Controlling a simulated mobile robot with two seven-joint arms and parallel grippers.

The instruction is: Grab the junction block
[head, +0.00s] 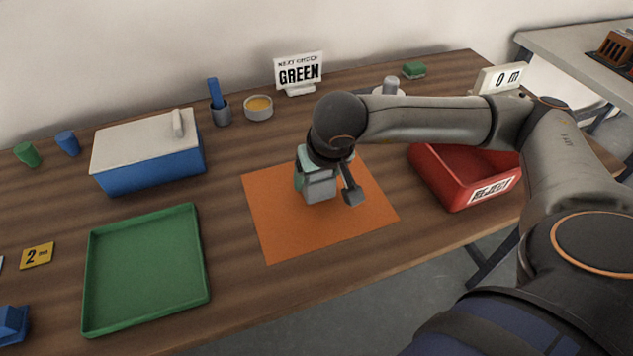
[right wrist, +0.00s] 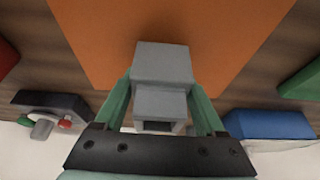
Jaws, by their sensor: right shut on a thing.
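The junction block (right wrist: 163,65), a grey stepped block, sits between the two teal fingers of my right gripper (right wrist: 160,88) in the right wrist view. The fingers press on its two sides, so the gripper is shut on it. In the head view my right gripper (head: 319,184) points down over the orange mat (head: 270,225). My own wrist covers part of it there, and I cannot tell how far the block is above the mat. My left gripper is not in view.
A green tray (head: 96,290) lies left of the mat, and a blue box with a pale lid (head: 150,150) is behind it. A red REJECT bin (head: 455,190) stands right. A GREEN sign (head: 299,72) and a bowl (head: 258,109) stand at the back.

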